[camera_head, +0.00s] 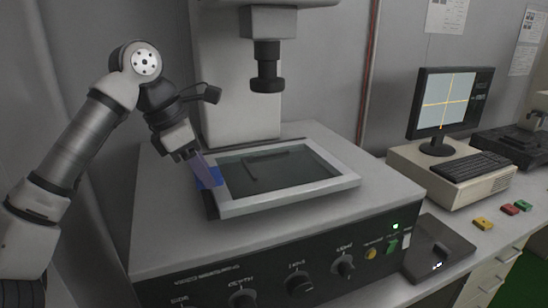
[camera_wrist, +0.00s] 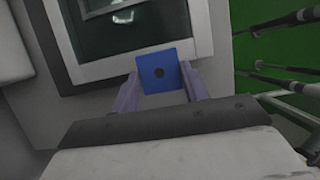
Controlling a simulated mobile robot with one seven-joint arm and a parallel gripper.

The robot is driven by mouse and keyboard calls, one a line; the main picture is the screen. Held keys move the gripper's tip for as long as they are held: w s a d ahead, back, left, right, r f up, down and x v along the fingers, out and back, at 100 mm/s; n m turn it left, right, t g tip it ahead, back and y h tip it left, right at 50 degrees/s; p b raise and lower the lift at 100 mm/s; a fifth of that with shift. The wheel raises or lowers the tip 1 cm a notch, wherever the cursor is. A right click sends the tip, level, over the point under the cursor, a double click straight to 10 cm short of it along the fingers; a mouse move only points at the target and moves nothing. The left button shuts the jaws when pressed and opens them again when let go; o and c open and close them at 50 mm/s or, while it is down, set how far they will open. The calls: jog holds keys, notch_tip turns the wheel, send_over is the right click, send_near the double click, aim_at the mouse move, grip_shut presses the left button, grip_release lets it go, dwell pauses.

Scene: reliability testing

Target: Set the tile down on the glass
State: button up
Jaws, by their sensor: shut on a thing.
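In the head view the tile (camera_head: 213,178) shows partly at the tips of my gripper (camera_head: 204,172), by the left edge of the stage frame. The glass (camera_head: 275,171) is a dark pane inside a light grey frame (camera_head: 290,200). In the wrist view the glass (camera_wrist: 122,30) lies beyond the tile. The tile overlaps the near edge of the frame in that view. I cannot tell whether the tile touches it.
A dark lens column (camera_head: 267,68) hangs above the back of the glass. Knobs and buttons line the machine's front panel (camera_head: 290,265).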

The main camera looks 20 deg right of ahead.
jog(key=p, duration=0.3)
send_near(284, 174)
jog(key=f, duration=0.2)
jog(key=a+f, duration=0.1)
jog(key=f, duration=0.1)
jog(key=shift+a, duration=0.2)
jog(key=d, duration=0.3)
jog(key=shift+r, duration=0.1)
jog(key=shift+p+x, duration=0.55)
jog(key=shift+x, duration=0.35)
jog(key=shift+f, duration=0.2)
jog(key=o, duration=1)
